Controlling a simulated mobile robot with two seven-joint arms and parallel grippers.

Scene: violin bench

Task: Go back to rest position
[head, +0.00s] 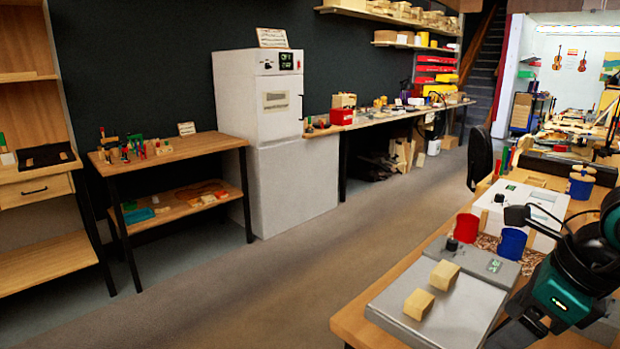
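In the head view, part of my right arm, dark with teal panels, comes in at the lower right over the near workbench. Dark parts at its lower end (530,326) may be my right gripper, but they are cut by the bottom edge and I cannot make out whether the fingers are open or shut. I see nothing held there. My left arm and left gripper are not in view.
The near workbench (352,318) holds a grey plate (385,300), two wooden blocks (445,275) (418,303), a red cup (466,227) and a blue cup (512,243) close to my arm. A white cabinet (290,185) stands across clear floor.

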